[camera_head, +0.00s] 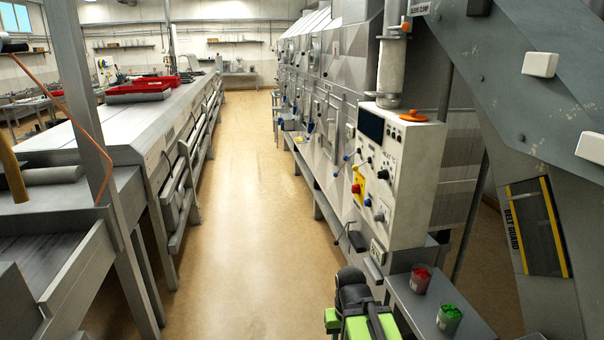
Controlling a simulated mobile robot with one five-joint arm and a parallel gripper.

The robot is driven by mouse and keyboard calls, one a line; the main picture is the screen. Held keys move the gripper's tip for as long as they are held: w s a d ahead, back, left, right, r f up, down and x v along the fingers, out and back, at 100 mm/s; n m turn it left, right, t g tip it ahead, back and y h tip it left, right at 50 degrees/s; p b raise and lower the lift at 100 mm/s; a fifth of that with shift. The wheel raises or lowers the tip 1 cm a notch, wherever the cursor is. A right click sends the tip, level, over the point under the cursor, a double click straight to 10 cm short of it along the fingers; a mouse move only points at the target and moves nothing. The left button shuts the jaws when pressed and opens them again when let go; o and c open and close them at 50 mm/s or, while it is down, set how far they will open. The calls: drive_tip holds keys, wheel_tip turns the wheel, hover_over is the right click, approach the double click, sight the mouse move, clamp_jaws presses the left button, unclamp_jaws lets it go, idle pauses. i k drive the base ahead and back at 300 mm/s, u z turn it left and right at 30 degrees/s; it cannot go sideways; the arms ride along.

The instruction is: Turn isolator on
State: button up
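A white control box (398,175) stands on the right side of the aisle, with a dark screen and rows of small knobs on its front. A red knob on a yellow plate (357,184), which looks like the isolator, sits low on the left part of that front. It is too small to tell which way it points. Black and green parts at the bottom centre look like my own arm, below and apart from the box. I cannot make out any gripper fingers.
A shelf (440,305) below the box carries a red tub (420,279) and a green tub (449,319). An orange disc (414,116) lies on the box. A long conveyor table (130,130) runs along the left. The aisle floor (240,215) is clear.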

sight(356, 189)
drive_tip(key=u, duration=0.05)
drive_tip(key=i, duration=2)
drive_tip(key=u, duration=0.95)
drive_tip(key=i, duration=0.7)
drive_tip(key=u, duration=0.2)
drive_tip(key=k, duration=0.55)
drive_tip(key=u, duration=0.2)
drive_tip(key=i, duration=0.6)
drive_tip(key=z, duration=0.05)
